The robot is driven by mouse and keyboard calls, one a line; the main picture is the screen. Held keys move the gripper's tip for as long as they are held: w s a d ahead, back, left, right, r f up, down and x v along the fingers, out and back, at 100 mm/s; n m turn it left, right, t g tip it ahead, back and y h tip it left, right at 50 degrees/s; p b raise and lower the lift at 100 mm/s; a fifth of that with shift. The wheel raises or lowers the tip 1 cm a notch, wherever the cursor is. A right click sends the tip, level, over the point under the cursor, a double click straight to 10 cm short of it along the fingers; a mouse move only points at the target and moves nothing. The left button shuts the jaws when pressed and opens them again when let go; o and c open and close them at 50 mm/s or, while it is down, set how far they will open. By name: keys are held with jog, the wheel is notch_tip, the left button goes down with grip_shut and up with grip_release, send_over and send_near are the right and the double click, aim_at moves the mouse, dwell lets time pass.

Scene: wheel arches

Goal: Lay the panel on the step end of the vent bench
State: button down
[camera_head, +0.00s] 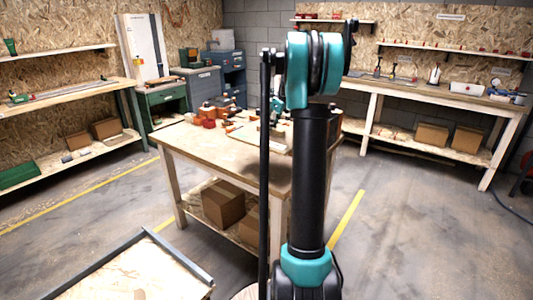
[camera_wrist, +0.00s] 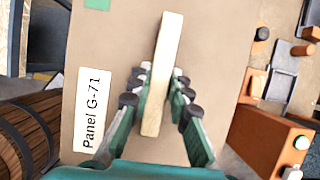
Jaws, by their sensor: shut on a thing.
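The panel (camera_wrist: 118,45) is a flat tan board with a white label reading "Panel G-71" (camera_wrist: 91,108) and a green patch at its upper edge. A pale wooden grip bar (camera_wrist: 168,38) stands along its middle. My gripper (camera_wrist: 160,73) is shut on this bar, one finger on each side, with the panel just beyond the fingertips. In the head view my arm hides most of the gripper and panel, near the middle table (camera_head: 190,137). I cannot tell whether the panel touches anything. No step end or vent bench label is readable.
In the wrist view a wooden barrel (camera_wrist: 30,130) is left of the panel and an orange-brown block (camera_wrist: 268,135) is right. The middle table carries orange tools (camera_head: 208,112). A dark-edged tray or table (camera_head: 135,275) is at front left. Floor is open at right.

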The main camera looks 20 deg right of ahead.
notch_tip(320, 180, down, 16)
jog(key=shift+r, duration=0.25)
dwell(0.3)
jog(key=c, duration=1.4)
grip_release()
